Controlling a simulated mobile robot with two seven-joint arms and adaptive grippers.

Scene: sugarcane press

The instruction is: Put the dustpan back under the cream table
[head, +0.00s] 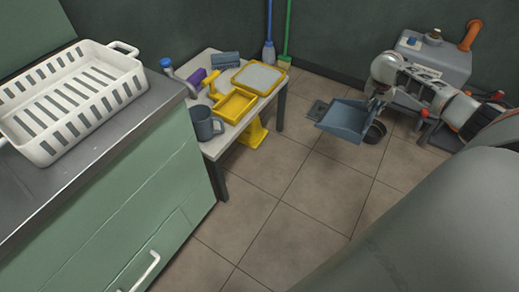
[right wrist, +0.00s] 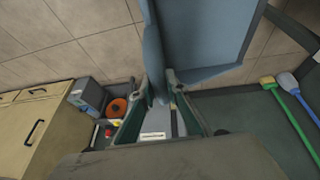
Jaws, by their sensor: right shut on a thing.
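The blue-grey dustpan (head: 345,119) is held in the air by my right gripper (head: 377,92), above the tiled floor and to the right of the cream table. In the right wrist view the dustpan (right wrist: 205,35) extends away from the fingers, and my right gripper (right wrist: 162,88) is shut on its handle part. The cream table (head: 216,148) stands beside the green counter, with dark legs. The space under it is partly hidden by its top and a yellow object (head: 254,131). My left gripper is not in view.
On the table are a grey mug (head: 203,123), a yellow tray (head: 235,104) and other items. A broom (head: 284,61) and a blue brush (head: 268,53) stand at the wall. A grey machine (head: 432,68) stands at right. The floor between is mostly clear.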

